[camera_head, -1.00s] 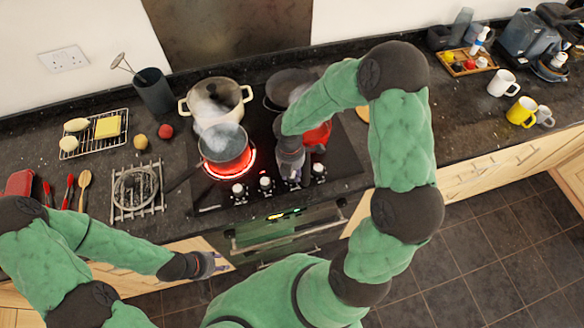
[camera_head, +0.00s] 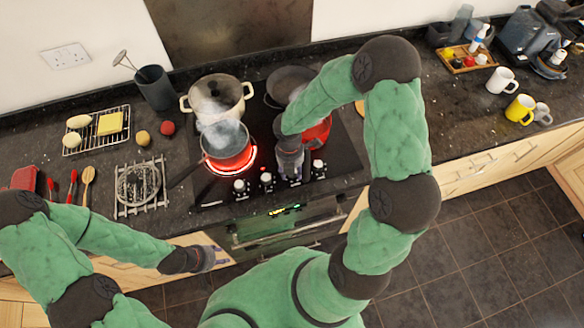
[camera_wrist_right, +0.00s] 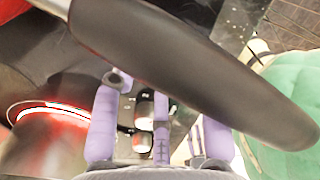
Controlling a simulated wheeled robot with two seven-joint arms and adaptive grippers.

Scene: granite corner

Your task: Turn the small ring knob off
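A row of hob knobs runs along the front of the black cooktop; the leftmost knob (camera_head: 241,188), the second knob (camera_head: 267,182) and the rightmost knob (camera_head: 318,168) show. My right gripper (camera_head: 291,174) points down at the row between the second and rightmost knobs and hides what is under it. In the right wrist view its purple fingers (camera_wrist_right: 160,125) are spread apart, with dark-and-silver knobs (camera_wrist_right: 142,108) seen between them; contact is unclear. A ring (camera_head: 250,164) glows red under the steaming front-left saucepan (camera_head: 225,140). My left gripper (camera_head: 207,259) is low in front of the cabinets, its fingers unclear.
A cream pot (camera_head: 217,94) and a dark pan (camera_head: 290,82) stand at the back of the hob. A red pot (camera_head: 318,132) is beside my right forearm. A dark handle (camera_wrist_right: 190,70) crosses close to the right wrist camera. A wire trivet (camera_head: 140,188) lies left.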

